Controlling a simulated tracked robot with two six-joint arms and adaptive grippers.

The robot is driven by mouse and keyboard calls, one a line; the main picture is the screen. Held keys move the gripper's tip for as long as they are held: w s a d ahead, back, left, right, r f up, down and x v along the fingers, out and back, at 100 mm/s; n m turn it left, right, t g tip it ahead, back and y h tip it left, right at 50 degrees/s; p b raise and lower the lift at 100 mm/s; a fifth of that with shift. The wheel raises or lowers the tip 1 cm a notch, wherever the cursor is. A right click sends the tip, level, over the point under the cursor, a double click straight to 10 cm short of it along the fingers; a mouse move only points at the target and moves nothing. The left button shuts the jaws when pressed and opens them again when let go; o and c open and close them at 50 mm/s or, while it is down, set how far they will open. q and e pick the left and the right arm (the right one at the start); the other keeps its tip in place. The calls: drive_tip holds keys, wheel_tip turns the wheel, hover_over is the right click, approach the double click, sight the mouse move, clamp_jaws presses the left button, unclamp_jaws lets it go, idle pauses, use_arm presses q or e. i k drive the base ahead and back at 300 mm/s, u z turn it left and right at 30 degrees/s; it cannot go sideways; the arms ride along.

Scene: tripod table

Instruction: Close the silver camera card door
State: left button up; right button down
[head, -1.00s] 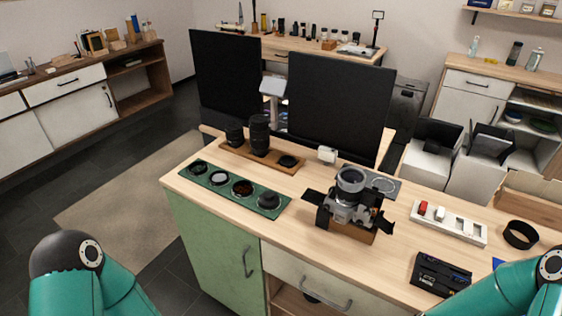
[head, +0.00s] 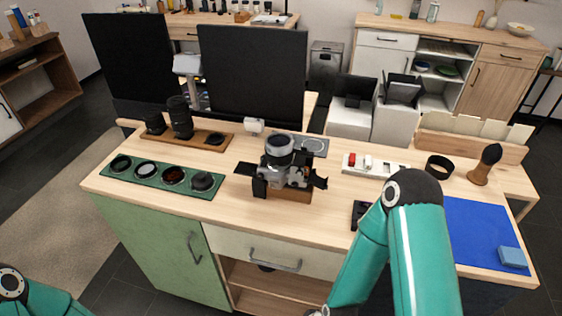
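The silver camera (head: 283,165) stands on a wooden block (head: 291,194) near the middle of the table, with its lens pointing up. Dark flaps stick out from it at the left (head: 247,171) and at the right (head: 320,181). The right one appears to be swung out, but I cannot tell which flap is the card door. Of my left arm only a teal link shows at the bottom left. My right arm's bent links show at the lower right, in front of the table.
A green tray of round filters (head: 130,177) and a wooden board with lenses (head: 215,146) lie left of the camera. A white card holder (head: 393,168), a black ring (head: 439,166) and a blue mat (head: 480,232) lie to the right. Monitors (head: 252,75) stand behind.

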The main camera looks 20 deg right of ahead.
sight(321, 183)
drive_tip(key=u, duration=0.85)
drive_tip(key=k, duration=1.9)
drive_tip(key=z, duration=0.9)
drive_tip(key=i, duration=1)
